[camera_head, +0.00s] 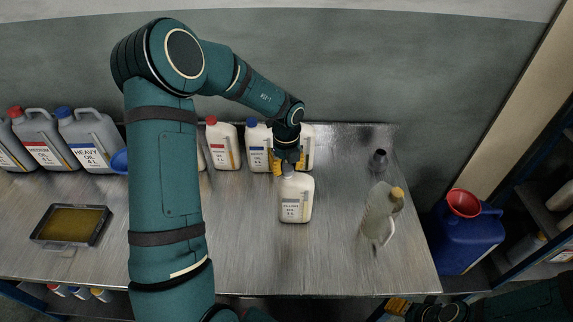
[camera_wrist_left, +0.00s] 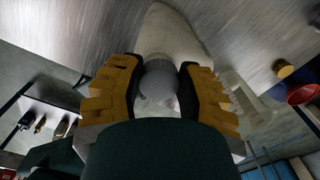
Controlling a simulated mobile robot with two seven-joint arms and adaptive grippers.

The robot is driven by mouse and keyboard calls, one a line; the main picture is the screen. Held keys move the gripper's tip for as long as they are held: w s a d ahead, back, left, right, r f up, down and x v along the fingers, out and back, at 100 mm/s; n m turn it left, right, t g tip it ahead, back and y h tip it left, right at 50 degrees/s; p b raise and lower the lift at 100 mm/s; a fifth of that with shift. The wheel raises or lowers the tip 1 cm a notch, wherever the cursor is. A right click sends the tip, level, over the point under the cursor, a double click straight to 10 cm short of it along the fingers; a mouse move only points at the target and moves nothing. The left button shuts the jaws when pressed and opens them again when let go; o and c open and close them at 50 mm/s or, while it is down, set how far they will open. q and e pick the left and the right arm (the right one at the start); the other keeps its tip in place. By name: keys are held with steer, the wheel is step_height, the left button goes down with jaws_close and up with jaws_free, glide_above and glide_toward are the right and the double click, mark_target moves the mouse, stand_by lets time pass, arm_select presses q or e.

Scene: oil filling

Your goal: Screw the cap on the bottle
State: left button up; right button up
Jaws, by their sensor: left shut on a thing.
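A white bottle (camera_head: 296,206) with a pale label stands upright near the middle of the metal table. My left gripper (camera_head: 288,168) is directly above it, pointing down at its neck. In the left wrist view the yellow-padded fingers close on both sides of a round grey cap (camera_wrist_left: 159,82), which sits at the top of the bottle (camera_wrist_left: 172,35). I cannot tell how tightly the cap is seated. My right gripper (camera_head: 400,306) shows only partly at the bottom right edge; its fingertips are unclear.
Several bottles line the back edge. A shallow tray (camera_head: 71,226) lies at left. A blue can (camera_head: 463,238) with a red funnel (camera_head: 463,203) is beyond the table's right edge.

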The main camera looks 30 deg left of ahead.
arm_select(q)
steer(key=shift+f, duration=0.25)
stand_by(0.4)
steer(key=o, duration=0.7)
steer(key=shift+o, duration=0.2)
step_height(320, 180, up, 12)
